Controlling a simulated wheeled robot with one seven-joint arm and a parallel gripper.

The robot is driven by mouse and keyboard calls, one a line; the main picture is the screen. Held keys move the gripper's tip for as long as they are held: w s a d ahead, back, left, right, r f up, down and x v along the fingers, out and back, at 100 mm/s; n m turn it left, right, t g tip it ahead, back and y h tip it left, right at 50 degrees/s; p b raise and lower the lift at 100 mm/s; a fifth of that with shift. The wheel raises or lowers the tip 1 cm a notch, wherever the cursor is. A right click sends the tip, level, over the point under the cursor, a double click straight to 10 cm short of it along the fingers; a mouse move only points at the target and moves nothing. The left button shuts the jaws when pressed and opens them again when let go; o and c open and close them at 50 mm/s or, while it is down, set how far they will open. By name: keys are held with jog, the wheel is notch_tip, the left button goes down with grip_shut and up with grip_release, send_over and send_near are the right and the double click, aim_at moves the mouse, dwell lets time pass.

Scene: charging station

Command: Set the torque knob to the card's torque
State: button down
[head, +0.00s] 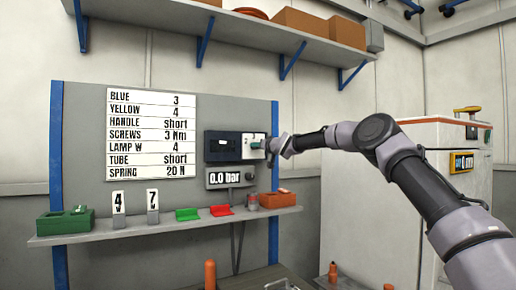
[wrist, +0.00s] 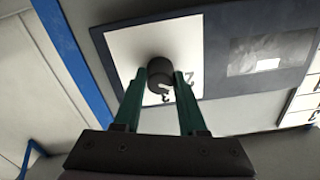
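The card (head: 151,134) hangs on the grey back panel, and its screws line reads 3 Nm. The dark control box (head: 224,147) to its right has a white dial plate (head: 255,146) at its right end. In the wrist view the round dark torque knob (wrist: 160,70) stands on that white plate (wrist: 125,50). The digits 2 and 3 show near it; the other marks and the pointer are hidden or unclear. My gripper (wrist: 160,77) has its two green fingertips on either side of the knob, and they appear to touch it. In the head view my gripper (head: 268,146) covers the knob.
A gauge (head: 226,178) reading 0.0 bar is below the box. The shelf (head: 170,230) holds a green box (head: 65,221), number tags 4 and 7, green and red holders, a can and an orange-brown box (head: 278,200). A white cabinet (head: 395,190) stands at right.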

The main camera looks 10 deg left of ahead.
jog(key=shift+m, duration=0.4)
jog(key=m, duration=1.1)
dwell(0.5)
jog(key=shift+c, duration=2.3)
grip_release()
jog(key=shift+d, duration=0.1)
jog(key=v, duration=1)
jog(key=shift+s+d, duration=0.2)
jog(key=shift+s, duration=0.15)
